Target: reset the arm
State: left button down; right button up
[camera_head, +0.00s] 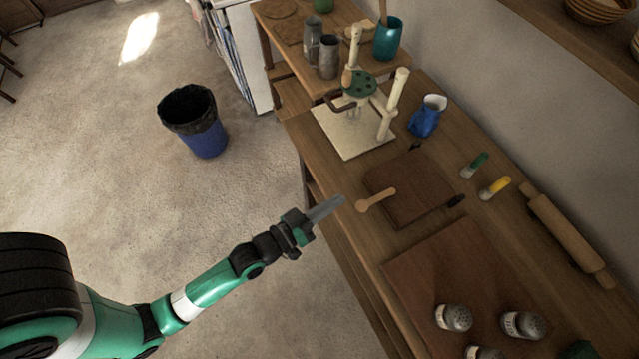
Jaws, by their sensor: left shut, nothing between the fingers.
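My left arm is green, white and black and comes in from the lower left. My left gripper (322,210) is shut and empty, held over the front edge of the wooden table (290,128) or just outside it. Its fingertips point right, a little short of a small wooden spoon (376,199) and apart from it. My right gripper is not in the view.
A dark board (410,182), a larger board (450,270), several shakers (453,317), a rolling pin (567,238), a blue jug (427,116) and a press-like stand (360,125) occupy the table. A blue bin (204,138) stands on open floor.

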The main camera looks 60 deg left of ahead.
pick_arm(q)
jog(key=s, duration=0.2)
jog(key=shift+s+r, duration=0.2)
jog(key=shift+s, duration=0.2)
